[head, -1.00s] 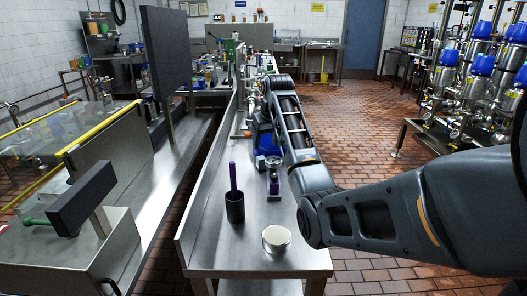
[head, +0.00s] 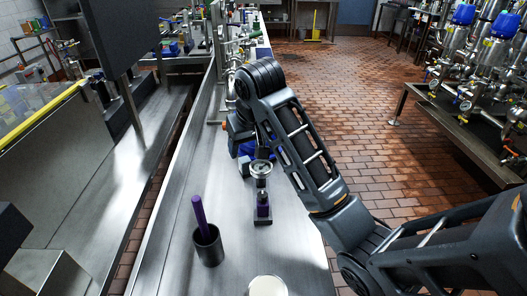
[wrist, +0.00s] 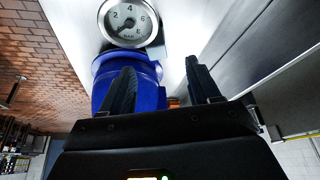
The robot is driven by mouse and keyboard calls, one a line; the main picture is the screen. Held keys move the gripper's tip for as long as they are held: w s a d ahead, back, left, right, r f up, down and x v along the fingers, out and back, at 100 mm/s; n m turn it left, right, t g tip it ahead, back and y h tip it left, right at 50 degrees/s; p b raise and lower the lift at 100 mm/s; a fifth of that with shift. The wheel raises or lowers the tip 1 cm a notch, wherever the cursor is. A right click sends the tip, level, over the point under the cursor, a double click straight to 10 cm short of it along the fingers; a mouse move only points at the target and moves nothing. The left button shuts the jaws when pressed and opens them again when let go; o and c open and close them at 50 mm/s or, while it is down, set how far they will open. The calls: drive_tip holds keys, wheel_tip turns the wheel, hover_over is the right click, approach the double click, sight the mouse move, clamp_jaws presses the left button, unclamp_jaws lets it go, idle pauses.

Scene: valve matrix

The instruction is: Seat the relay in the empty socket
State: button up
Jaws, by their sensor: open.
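I cannot make out the relay or the empty socket in either view. In the wrist view my gripper (wrist: 162,72) is open, its two dark fingers apart with nothing held between them. A blue body (wrist: 150,72) lies just beyond the fingers, partly hidden by the left one. I cannot tell whether they touch.
A round pressure gauge (wrist: 127,20) adjoins the blue body; a gauge shows on the steel bench (head: 165,235). Valve piping (head: 470,75) is at right.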

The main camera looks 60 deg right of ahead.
sight(246, 161)
drive_tip(key=x, duration=0.7)
drive_tip(key=shift+s+d+f, duration=0.15)
drive_tip(key=shift+d+f, duration=0.15)
clamp_jaws()
idle(0.4)
